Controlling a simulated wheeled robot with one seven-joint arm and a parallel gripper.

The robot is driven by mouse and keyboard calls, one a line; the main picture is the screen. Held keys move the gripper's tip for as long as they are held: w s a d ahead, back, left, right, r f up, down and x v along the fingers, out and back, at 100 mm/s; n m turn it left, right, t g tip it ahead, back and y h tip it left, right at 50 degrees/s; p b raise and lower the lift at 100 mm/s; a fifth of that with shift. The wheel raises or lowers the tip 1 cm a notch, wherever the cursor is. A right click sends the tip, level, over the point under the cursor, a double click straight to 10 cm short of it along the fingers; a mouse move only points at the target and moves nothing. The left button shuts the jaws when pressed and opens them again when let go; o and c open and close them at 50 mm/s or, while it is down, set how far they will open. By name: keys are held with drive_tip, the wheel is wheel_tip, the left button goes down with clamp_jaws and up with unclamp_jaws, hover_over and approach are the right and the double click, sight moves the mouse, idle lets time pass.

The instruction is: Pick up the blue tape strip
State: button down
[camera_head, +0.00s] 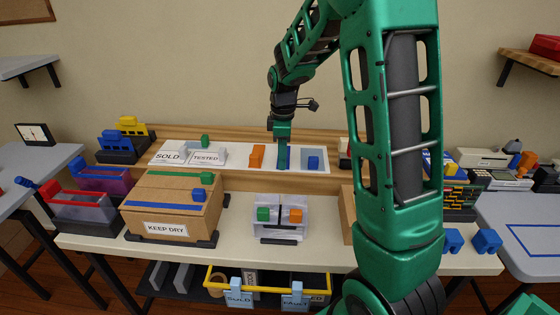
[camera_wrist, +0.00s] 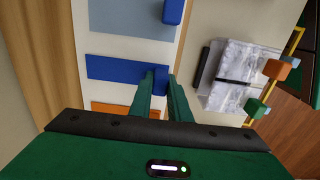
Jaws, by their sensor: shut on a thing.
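A flat blue tape strip (camera_wrist: 120,67) lies over the white board (camera_head: 225,147) in the wrist view, with a raised blue tab (camera_wrist: 160,74) at its end. My gripper (camera_wrist: 160,88) is shut on that tab, its two green fingers on either side of it. In the head view my gripper (camera_head: 282,160) points straight down at the board, between an orange piece (camera_head: 257,156) and a grey-blue pad (camera_head: 313,153). The fingers mostly hide the strip there. I cannot tell whether the strip touches the board.
A blue block (camera_head: 313,162) sits on the grey-blue pad. A cardboard box (camera_head: 150,190) marked KEEP DRY stands front left, with another blue strip (camera_head: 165,205) on it.

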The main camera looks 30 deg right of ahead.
drive_tip(key=shift+w+d+r, duration=0.1)
drive_tip(key=shift+w+r, duration=0.05)
drive_tip(key=shift+r, duration=0.65)
wheel_tip(320, 180, up, 3)
drive_tip(key=shift+f, duration=0.15)
drive_tip(key=s+a+r, duration=0.5)
drive_tip(key=a+r, duration=0.2)
drive_tip(key=a, duration=0.3)
drive_tip(key=shift+a+r, duration=0.15)
drive_tip(key=shift+a, duration=0.15)
drive_tip(key=shift+s+r, duration=0.1)
drive_tip(key=shift+r, duration=1.7)
wheel_tip(320, 180, up, 5)
drive_tip(key=shift+s+f, duration=0.1)
idle(0.5)
